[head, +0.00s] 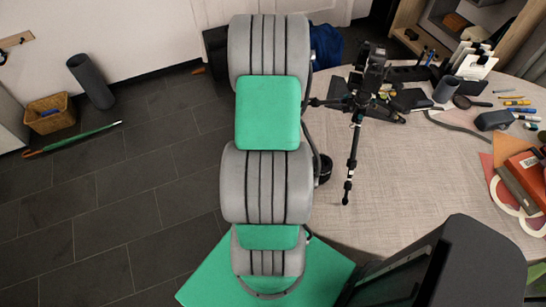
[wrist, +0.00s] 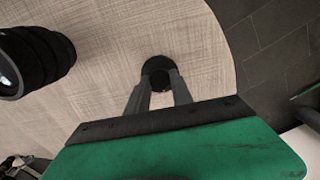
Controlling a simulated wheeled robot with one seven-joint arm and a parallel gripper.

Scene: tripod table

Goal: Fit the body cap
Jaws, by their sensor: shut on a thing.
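In the wrist view my gripper (wrist: 158,82) is shut on a small round black cap (wrist: 156,66), its fingers pinching the near side. The pale table top shows beneath it; the gap to the table is hard to judge. A black lens (wrist: 38,58) is on the table to the left of the cap. A dark round thing beside my arm (head: 324,168) in the head view may be this lens. A black camera (head: 371,62) sits on a small black tripod (head: 351,160) on the table. My gripper is hidden behind my arm in the head view.
The round table (head: 400,180) is clear at its front middle. Its right side holds a dark cylinder (head: 445,89), pens (head: 518,103), a red book (head: 527,170) and other clutter. In the wrist view the table edge curves past on the right, with dark floor tiles (wrist: 275,55) beyond.

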